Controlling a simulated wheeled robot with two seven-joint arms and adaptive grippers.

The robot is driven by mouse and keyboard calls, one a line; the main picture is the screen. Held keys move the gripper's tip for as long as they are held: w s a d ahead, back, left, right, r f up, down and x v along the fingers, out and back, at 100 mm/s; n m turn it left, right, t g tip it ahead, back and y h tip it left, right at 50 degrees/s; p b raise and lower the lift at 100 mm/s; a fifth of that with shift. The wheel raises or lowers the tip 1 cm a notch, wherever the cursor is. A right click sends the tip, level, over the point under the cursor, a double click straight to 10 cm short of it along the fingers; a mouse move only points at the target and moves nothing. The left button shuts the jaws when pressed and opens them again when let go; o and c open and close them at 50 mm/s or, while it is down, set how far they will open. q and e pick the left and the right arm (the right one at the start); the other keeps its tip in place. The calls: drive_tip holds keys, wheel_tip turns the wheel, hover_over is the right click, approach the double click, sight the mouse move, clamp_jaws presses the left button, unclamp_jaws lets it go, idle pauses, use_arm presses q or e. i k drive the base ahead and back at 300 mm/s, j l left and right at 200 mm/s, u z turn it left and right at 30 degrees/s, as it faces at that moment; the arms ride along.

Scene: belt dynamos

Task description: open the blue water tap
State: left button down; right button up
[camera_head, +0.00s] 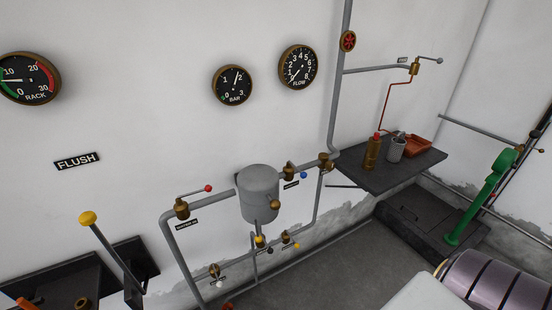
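A brass valve (289,172) sits on the grey pipe just right of the grey cylindrical tank (259,194). A blue ball knob (303,175) shows at its right, and a small dark label (291,184) is under it. The label is too small to read. A second small dark ball, perhaps blue, shows lower down at the pipes under the tank. I cannot tell from this view whether the valve is open or shut. Neither of my grippers is in view.
A red-knobbed lever (208,188) is on the pipe left of the tank. A yellow-topped lever (88,218) stands at lower left.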

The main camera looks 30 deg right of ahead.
sight(302, 175)
drive_tip(key=z, duration=1.3)
